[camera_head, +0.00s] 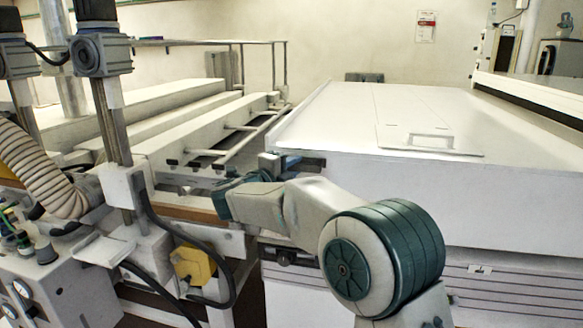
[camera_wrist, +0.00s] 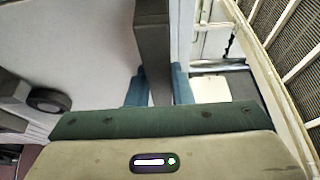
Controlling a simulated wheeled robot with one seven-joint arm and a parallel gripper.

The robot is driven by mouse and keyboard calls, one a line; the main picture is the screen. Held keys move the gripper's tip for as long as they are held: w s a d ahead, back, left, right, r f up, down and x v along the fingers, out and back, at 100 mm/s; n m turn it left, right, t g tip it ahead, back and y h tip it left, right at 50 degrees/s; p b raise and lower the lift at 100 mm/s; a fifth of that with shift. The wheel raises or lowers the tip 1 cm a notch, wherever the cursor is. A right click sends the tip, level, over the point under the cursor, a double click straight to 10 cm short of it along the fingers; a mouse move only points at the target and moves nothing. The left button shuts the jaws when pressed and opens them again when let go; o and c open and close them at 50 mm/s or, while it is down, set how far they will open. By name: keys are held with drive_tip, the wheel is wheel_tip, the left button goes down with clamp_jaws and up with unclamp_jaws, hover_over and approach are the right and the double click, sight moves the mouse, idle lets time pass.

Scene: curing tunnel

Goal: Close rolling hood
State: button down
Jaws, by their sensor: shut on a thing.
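The rolling hood is most likely the large white flat-topped cover (camera_head: 350,115) on the right in the head view. It has a rectangular handle outline on its top panel. My arm reaches to the cover's near left corner, where my gripper (camera_head: 270,165) is small and partly hidden by my wrist. In the wrist view, the two blue fingers of my gripper (camera_wrist: 158,86) are shut on a dark grey bar (camera_wrist: 153,45) that runs up between them. A pale panel (camera_wrist: 75,40) lies left of the bar. I cannot tell how the bar joins the hood.
A machine bed with white beams and rods (camera_head: 215,130) lies left of the hood. Posts with motor boxes (camera_head: 100,55), a ribbed hose (camera_head: 38,165) and a yellow box (camera_head: 193,265) stand near left. A ribbed grille (camera_wrist: 285,60) is at right in the wrist view.

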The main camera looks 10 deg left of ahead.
drive_tip(key=c, duration=1.3)
unclamp_jaws()
drive_tip(key=shift+w+a, duration=0.1)
drive_tip(key=shift+a, duration=0.05)
drive_tip(key=b+v, duration=0.1)
drive_tip(key=v, duration=1.3)
drive_tip(key=shift+w, duration=0.1)
